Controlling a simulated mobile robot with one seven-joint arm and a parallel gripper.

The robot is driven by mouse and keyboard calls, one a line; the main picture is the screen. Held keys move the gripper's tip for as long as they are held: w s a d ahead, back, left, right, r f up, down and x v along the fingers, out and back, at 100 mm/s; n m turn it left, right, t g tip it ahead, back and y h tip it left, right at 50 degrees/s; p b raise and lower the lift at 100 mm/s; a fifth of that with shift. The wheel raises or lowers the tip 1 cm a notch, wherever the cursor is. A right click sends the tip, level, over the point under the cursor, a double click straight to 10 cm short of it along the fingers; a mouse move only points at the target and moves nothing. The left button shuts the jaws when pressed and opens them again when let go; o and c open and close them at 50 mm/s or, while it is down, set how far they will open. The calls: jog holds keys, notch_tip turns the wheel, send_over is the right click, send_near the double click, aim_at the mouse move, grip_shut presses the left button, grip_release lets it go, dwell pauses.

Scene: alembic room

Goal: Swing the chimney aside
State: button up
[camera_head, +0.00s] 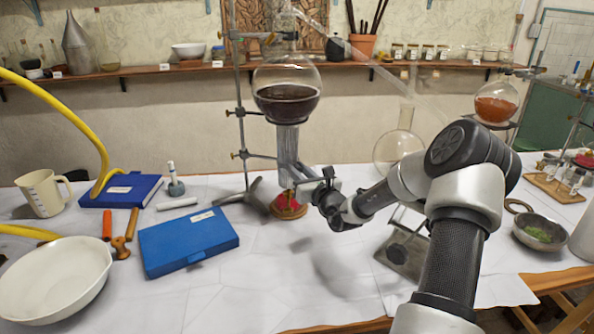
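The chimney (287,150) is a grey upright metal tube below a round flask (287,95) of dark liquid. It is in the middle of the view, beside a metal stand (241,110). A small burner (287,206) with a red top and round base sits under the chimney's lower end. My gripper (308,178) comes in from the right, at the lower right side of the chimney. It is close to the chimney, but I cannot tell whether it touches. Its fingers are small and dark here, so their opening is unclear.
A clear round flask (399,148) stands behind my arm, with a metal support (405,248) in front. A blue box (187,241), a white bowl (55,278) and a beige jug (43,192) are at left. The cloth front of the burner is mostly clear.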

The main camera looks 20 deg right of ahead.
grip_shut()
jog(key=shift+w+d+r+y, duration=0.2)
jog(key=shift+w+d+y, duration=0.15)
jog(key=shift+y, duration=0.15)
jog(key=shift+w+d+f+n+y+p, duration=0.1)
jog(key=shift+w+d+n+y+p, duration=0.25)
jog(key=shift+w+d+n+y, duration=0.3)
jog(key=shift+s+a, duration=0.1)
jog(key=o, duration=0.7)
grip_release()
jog(key=shift+f, duration=0.1)
jog(key=shift+o, duration=0.2)
jog(key=shift+s, duration=0.1)
jog(key=s+d+p, duration=0.1)
jog(key=s+d, duration=0.1)
jog(key=s, duration=0.9)
jog(key=shift+s+d, duration=0.15)
jog(key=shift+s, duration=0.2)
